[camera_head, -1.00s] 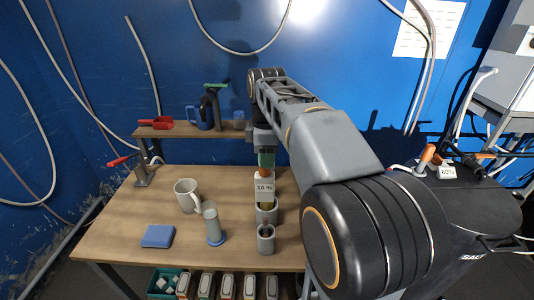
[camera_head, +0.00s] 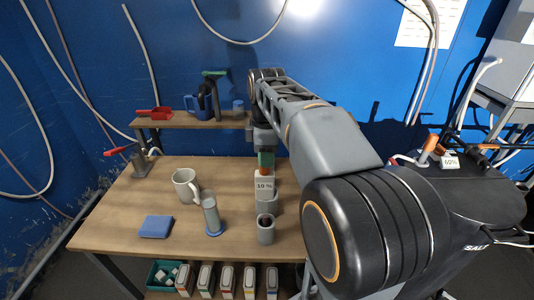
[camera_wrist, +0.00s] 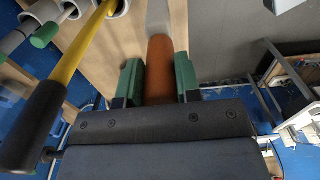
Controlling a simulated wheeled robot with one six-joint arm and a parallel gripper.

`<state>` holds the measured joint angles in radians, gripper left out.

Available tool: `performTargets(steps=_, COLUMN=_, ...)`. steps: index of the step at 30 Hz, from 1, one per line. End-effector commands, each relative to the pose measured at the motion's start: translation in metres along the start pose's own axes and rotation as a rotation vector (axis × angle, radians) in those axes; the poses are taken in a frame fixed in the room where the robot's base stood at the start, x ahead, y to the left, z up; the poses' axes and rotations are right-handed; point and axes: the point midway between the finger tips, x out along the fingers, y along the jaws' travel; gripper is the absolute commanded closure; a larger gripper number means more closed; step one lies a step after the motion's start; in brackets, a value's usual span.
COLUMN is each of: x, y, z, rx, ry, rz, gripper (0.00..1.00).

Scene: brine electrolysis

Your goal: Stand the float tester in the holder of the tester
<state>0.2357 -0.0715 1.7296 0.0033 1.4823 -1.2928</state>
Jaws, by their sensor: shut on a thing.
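My gripper (camera_head: 265,160) has green finger pads and is shut on an orange-brown rod, which I take to be the float tester (camera_wrist: 160,72). In the wrist view the rod lies between the two pads, with a pale grey part beyond it. In the head view a white "10 %" label (camera_head: 264,184) shows just below the grip. Below and in front of it stand grey round cups (camera_head: 266,232), which look like the holder; the front one has a dark opening. The rod's lower end is hidden, so I cannot tell whether it is inside a cup.
A grey cylinder on a blue foot (camera_head: 211,217), a pale mug (camera_head: 185,186) and a blue block (camera_head: 156,227) stand left of the cups. A yellow shaft with a black handle (camera_wrist: 30,125) is close beside my gripper. A shelf (camera_head: 170,122) stands behind.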

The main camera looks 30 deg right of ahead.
Motion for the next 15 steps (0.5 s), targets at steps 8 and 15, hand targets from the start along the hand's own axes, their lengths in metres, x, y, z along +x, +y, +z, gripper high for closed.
performTargets(steps=8, x=-0.0004, y=0.0000, z=0.0001, rx=0.000, ry=0.000, rz=0.000, gripper=0.52)
performTargets(steps=15, x=-0.0002, y=0.0000, z=0.0001, rx=0.000, ry=0.000, rz=0.000, gripper=0.39)
